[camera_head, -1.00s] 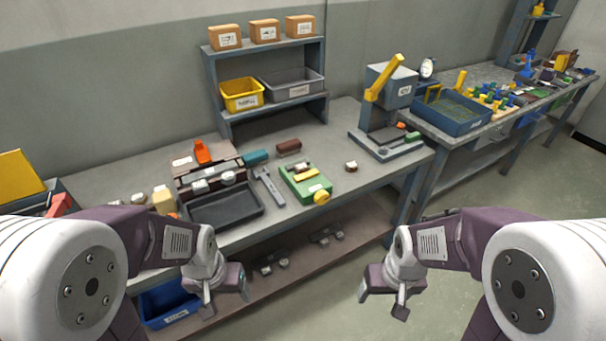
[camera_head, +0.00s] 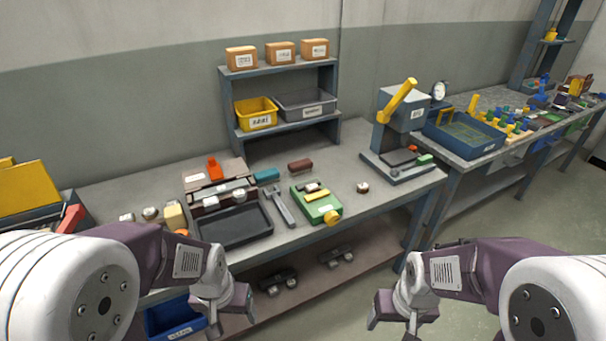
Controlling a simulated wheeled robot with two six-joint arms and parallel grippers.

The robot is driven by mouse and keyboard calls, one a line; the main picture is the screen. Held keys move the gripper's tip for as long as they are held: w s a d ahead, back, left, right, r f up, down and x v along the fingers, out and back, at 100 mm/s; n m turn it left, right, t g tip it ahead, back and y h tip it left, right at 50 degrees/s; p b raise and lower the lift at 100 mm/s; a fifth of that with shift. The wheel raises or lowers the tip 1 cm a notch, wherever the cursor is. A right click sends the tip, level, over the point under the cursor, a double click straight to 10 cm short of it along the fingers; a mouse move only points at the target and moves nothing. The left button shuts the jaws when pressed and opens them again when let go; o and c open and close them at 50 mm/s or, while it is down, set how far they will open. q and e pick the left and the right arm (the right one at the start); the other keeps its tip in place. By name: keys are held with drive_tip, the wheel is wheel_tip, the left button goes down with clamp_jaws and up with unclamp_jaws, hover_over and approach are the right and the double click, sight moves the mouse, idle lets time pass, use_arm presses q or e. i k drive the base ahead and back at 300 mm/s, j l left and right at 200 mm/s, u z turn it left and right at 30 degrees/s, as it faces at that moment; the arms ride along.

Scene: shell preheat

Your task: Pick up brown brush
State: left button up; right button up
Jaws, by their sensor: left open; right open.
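A small brown block-shaped thing, which looks like the brown brush (camera_head: 300,166), lies on the workbench (camera_head: 345,160) in front of the shelf unit. A teal block (camera_head: 266,175) lies to its left, and a green fixture with yellow parts (camera_head: 318,205) is nearer to me. My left gripper (camera_head: 238,318) is open, in front of the bench and well short of the brush. My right gripper (camera_head: 398,326) is open, in front of the bench to the right. Both are empty and touch nothing that I can see.
A black tray (camera_head: 236,226), a grey wrench-like tool (camera_head: 280,205) and a small round part (camera_head: 362,187) lie on the bench. A press with a yellow lever (camera_head: 398,105) stands at the right end. The shelf (camera_head: 280,71) holds boxes and bins. Bench around the round part is clear.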

sight(301, 167)
drive_tip(key=i+z, duration=0.35)
drive_tip(key=i+j+z, duration=0.2)
drive_tip(key=i+z, duration=0.15)
drive_tip(key=i+j+z, duration=0.25)
drive_tip(key=i+z, duration=0.15)
